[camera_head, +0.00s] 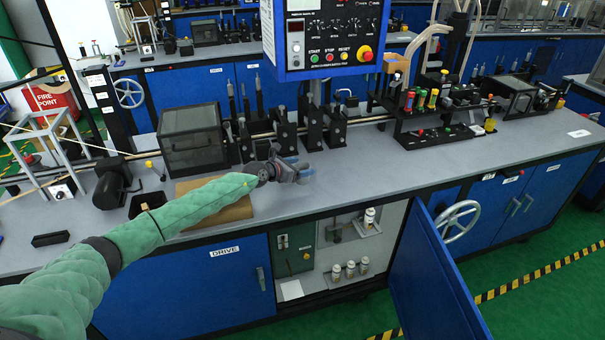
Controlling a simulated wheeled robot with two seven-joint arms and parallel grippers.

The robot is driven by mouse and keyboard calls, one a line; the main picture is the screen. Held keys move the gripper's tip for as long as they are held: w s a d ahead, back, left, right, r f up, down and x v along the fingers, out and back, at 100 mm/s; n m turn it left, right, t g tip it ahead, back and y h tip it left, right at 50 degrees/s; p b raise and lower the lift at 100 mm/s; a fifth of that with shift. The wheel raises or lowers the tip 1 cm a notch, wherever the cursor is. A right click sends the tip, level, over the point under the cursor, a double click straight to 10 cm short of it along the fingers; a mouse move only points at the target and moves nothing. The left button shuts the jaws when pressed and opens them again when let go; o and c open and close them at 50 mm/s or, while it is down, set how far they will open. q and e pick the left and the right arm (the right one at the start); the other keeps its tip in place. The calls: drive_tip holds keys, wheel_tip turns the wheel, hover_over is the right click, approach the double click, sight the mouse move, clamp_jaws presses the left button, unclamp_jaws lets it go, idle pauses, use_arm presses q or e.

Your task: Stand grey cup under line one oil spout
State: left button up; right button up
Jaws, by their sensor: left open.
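My left arm comes in from the lower left in a green sleeve. My left gripper (303,172) is open above the front part of the grey bench top, just in front of the black machine blocks. Nothing shows clearly between its fingers. I cannot pick out a grey cup or an oil spout for certain. A beige curved pipe (432,38) stands at the back right of the bench, over the black station with coloured knobs. My right gripper is out of view.
A brown board (215,208) lies under my left forearm. The control panel (326,38) hangs over the bench. Below, an open blue door (432,275) shows a cabinet with several white bottles (350,268). The bench top (375,165) right of my gripper is clear.

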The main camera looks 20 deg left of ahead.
use_arm(q)
drive_tip(key=shift+w+d+f, duration=0.3)
drive_tip(key=shift+w, duration=0.25)
drive_tip(key=shift+c, duration=0.2)
drive_tip(key=c, duration=1.1)
